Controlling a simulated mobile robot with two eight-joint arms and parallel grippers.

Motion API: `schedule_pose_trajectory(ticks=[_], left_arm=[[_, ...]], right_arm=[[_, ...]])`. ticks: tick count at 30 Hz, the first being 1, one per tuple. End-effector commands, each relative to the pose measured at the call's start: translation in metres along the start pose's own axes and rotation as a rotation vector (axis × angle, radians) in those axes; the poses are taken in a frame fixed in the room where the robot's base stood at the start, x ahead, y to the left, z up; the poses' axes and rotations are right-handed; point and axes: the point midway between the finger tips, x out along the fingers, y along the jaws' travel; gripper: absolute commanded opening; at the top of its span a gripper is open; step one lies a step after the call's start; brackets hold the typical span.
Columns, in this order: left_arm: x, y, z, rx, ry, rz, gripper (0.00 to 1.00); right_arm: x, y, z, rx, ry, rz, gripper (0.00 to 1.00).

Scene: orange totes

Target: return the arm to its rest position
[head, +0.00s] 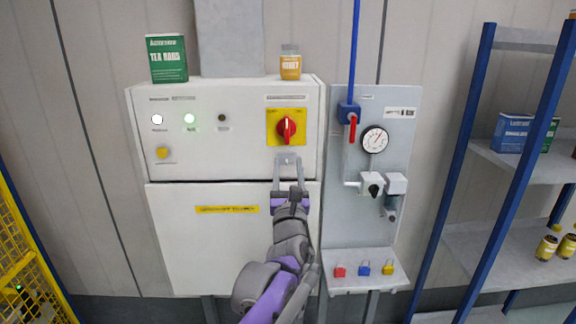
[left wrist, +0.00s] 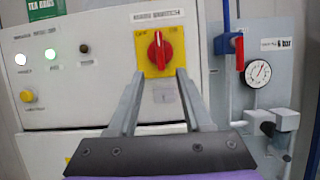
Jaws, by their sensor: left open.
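My left gripper (head: 288,162) is raised in front of the white electrical cabinet (head: 225,140). Its two fingers are apart with nothing between them, just below the red rotary switch (head: 287,127). In the left wrist view the open fingers (left wrist: 160,76) point toward the cabinet face, with the red switch (left wrist: 157,50) upright on its yellow plate above and between their tips. I cannot tell whether the tips touch the cabinet. My left arm (head: 285,265) reaches up from the bottom of the head view. My right gripper is not in view.
A grey panel (head: 350,230) with a gauge (head: 375,139) and a red-handled valve (head: 351,130) stands right of the cabinet. Padlocks (head: 363,268) sit on its ledge. A green box (head: 167,59) and a jar (head: 290,65) top the cabinet. A blue shelf rack (head: 466,150) is at right.

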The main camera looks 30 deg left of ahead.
Motion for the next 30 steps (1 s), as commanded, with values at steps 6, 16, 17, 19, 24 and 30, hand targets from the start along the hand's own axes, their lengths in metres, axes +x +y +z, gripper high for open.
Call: schedule_pose_trajectory(ticks=[6, 16, 17, 19, 24, 30], left_arm=[[0.000, 0.000, 0.000, 0.000, 0.000, 0.000, 0.50], [-0.030, 0.036, -0.018, -0.304, 0.093, 0.148, 0.50], [-0.039, 0.044, -0.024, -0.378, 0.115, 0.187, 0.50], [-0.063, 0.063, -0.041, -0.565, 0.172, 0.290, 0.50], [-0.134, 0.094, -0.093, -1.009, 0.310, 0.573, 0.50], [-0.238, 0.098, -0.158, -1.480, 0.466, 0.965, 0.50]], right_arm=[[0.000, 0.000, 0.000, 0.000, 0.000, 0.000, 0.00], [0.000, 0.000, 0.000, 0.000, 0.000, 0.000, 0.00], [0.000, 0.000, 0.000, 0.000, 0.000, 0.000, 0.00], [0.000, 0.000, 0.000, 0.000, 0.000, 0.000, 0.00], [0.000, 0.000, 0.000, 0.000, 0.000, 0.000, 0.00], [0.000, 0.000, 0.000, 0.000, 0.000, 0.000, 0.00]])
